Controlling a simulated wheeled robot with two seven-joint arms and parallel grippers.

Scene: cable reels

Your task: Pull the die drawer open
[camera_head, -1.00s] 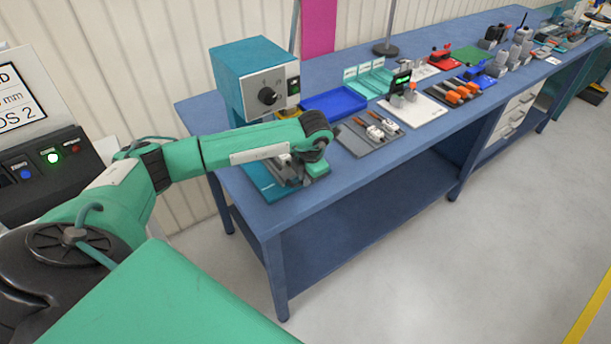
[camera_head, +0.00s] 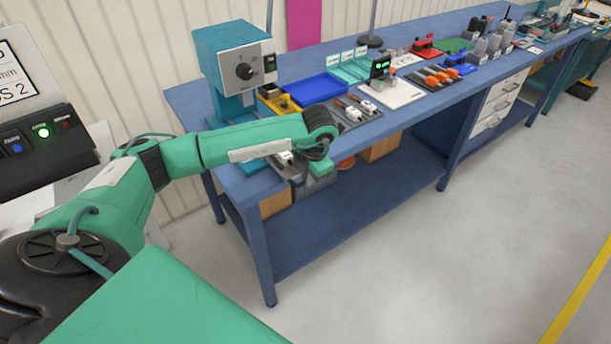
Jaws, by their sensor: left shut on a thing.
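The teal press (camera_head: 238,65) with a black dial stands at the near left end of the blue bench. The die drawer (camera_head: 299,181), a grey tray with small white-topped pieces, sticks out past the bench's front edge below and right of the press. My left gripper (camera_head: 319,163) is at the drawer's outer end, shut on its front; my wrist and forearm cover the fingers and much of the tray. The exact grip on the handle is hidden. My right gripper is not in view.
A blue bin (camera_head: 314,88), a grey tool mat (camera_head: 352,110) and a white board (camera_head: 397,93) lie on the bench right of the press. Cardboard boxes (camera_head: 380,147) show underneath. The floor (camera_head: 400,270) in front is clear.

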